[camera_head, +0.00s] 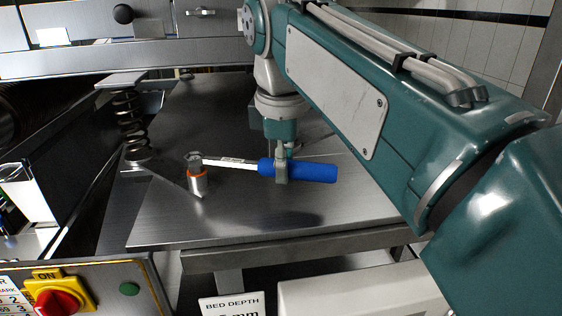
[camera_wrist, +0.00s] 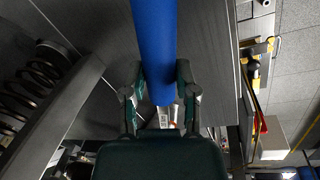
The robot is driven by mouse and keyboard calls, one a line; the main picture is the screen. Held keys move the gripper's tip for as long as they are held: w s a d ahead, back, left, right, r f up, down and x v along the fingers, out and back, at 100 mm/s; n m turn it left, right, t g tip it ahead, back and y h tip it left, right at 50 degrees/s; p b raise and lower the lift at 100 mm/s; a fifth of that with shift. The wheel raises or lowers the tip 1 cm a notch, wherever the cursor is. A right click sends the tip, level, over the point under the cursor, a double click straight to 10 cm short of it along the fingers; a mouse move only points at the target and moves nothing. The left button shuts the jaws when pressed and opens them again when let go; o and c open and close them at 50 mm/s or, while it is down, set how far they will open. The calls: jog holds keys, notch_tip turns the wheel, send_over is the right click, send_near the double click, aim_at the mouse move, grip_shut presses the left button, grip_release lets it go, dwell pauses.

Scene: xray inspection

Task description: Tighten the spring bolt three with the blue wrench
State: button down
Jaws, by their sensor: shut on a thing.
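The blue wrench (camera_head: 314,172) has a thick blue handle and a silver shaft running left in the head view. My gripper (camera_head: 281,174) is shut around the handle near where the shaft begins. In the wrist view my gripper (camera_wrist: 157,78) has one finger on each side of the blue handle (camera_wrist: 154,38). The wrench's head is at the top of a short silver cylinder with an orange ring (camera_head: 198,182), which looks like the bolt or its socket. I cannot tell if the head is fully seated. No number three shows on it.
A metal plate (camera_head: 230,221) lies beneath the wrench. A coil spring (camera_head: 128,122) stands to the left under a beam and also shows in the wrist view (camera_wrist: 30,83). A control box with a red knob (camera_head: 58,302) is at the front left.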

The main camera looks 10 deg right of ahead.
jog(key=shift+r, duration=0.65)
dwell(0.9)
jog(key=shift+r, duration=2)
